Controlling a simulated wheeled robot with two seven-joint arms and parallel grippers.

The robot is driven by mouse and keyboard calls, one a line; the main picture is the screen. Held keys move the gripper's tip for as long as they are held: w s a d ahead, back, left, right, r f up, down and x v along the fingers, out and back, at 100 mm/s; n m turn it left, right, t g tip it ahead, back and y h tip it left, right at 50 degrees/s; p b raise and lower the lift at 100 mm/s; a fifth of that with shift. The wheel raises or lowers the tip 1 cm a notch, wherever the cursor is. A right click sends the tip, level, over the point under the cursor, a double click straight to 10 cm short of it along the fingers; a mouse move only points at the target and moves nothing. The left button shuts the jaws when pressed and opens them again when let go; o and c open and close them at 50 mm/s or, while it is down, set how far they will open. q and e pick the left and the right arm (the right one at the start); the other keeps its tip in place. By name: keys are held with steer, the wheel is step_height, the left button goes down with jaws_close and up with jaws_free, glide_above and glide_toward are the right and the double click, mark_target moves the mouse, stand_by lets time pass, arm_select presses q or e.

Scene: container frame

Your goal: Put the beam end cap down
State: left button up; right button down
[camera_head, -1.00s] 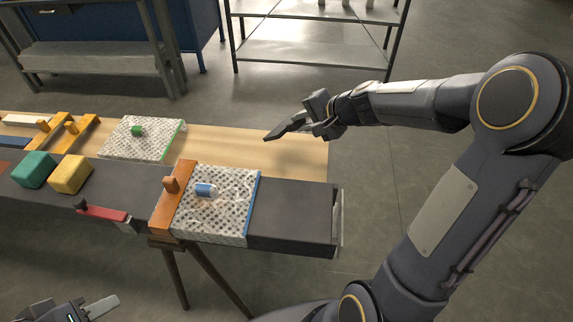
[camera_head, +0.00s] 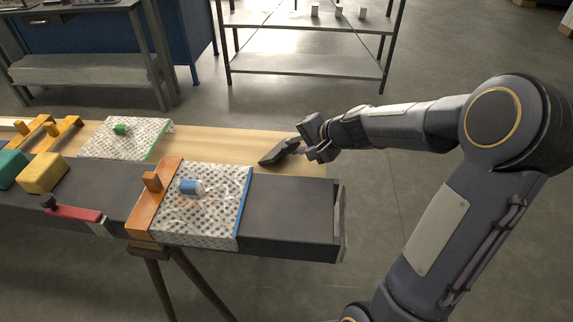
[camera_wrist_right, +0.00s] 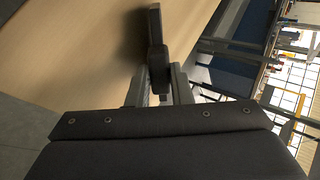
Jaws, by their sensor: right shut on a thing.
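The beam end cap, a dark flat piece (camera_head: 275,157), is held by my right gripper (camera_head: 296,148) over the right end of the pale wooden board (camera_head: 225,143). It juts out to the left of the jaws and slopes down toward the board. In the right wrist view the dark cap (camera_wrist_right: 155,45) stands up from the shut jaws (camera_wrist_right: 157,90), with the wooden surface (camera_wrist_right: 75,50) close on its left. I cannot tell whether the cap touches the board. My left gripper is not in view.
A dark beam (camera_head: 290,220) lies in front of the board, with an orange block (camera_head: 150,205) and a patterned sheet (camera_head: 215,222) on it. A second patterned sheet (camera_head: 105,145) and yellow brackets (camera_head: 55,135) lie at left. The board's right end is otherwise bare.

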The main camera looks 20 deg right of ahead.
steer(key=shift+r, duration=0.1)
steer(key=c, duration=1.5)
jaws_free()
steer(key=shift+o, duration=0.2)
steer(key=p+v, duration=0.2)
steer(key=v, duration=0.6)
steer(key=shift+p, duration=0.35)
step_height(320, 180, up, 8)
steer(key=s+d+p, duration=0.1)
steer(key=s+p, duration=0.1)
steer(key=p, duration=0.4)
